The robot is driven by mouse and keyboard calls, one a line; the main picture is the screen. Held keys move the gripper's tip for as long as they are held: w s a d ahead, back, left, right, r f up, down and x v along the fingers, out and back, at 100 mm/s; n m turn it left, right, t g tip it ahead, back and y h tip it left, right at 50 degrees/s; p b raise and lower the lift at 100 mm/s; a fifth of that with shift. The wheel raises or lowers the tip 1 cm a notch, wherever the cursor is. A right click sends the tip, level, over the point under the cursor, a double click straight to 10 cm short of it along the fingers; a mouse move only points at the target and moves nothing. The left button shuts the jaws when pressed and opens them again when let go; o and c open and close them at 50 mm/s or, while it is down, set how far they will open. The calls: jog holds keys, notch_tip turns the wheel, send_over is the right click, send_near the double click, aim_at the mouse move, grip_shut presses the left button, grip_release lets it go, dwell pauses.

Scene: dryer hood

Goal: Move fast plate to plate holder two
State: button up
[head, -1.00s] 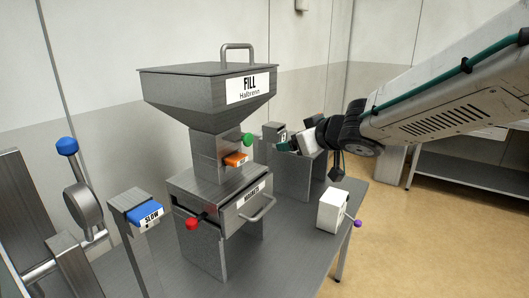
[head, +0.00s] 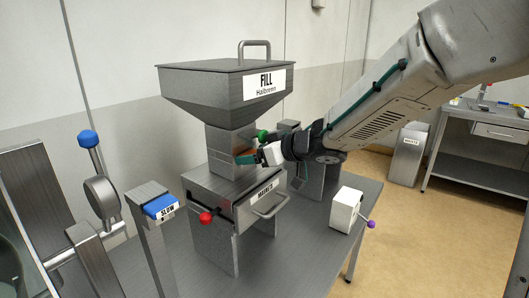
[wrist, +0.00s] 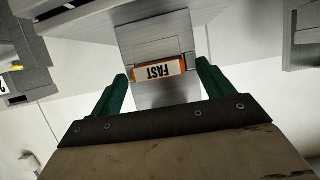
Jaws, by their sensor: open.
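The fast plate (wrist: 160,71) is orange with a white FAST label, upside down in the wrist view. It sits in a slot on the grey neck of the fill machine (head: 230,150). My gripper (wrist: 162,78) is open, its green fingers on either side of the plate and a little short of it. In the head view my gripper (head: 256,157) is at the machine's neck and mostly hides the plate. A grey holder with a label reading 2 (wrist: 3,83) shows at the left edge of the wrist view. Its slot is not clear.
The blue SLOW plate (head: 160,207) sits on a post at front left. A white box (head: 346,210) with a purple knob stands right.

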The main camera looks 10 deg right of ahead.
jog(key=c, duration=1.4)
jog(key=shift+o, duration=0.2)
jog(key=s+d, duration=0.5)
dwell(1.1)
dwell(0.6)
jog(key=shift+s+d, duration=1.2)
jog(key=shift+d, duration=0.05)
jog(key=s+d, duration=0.6)
jog(key=shift+s+d, duration=0.3)
jog(key=shift+d, duration=0.05)
jog(key=shift+r, duration=0.1)
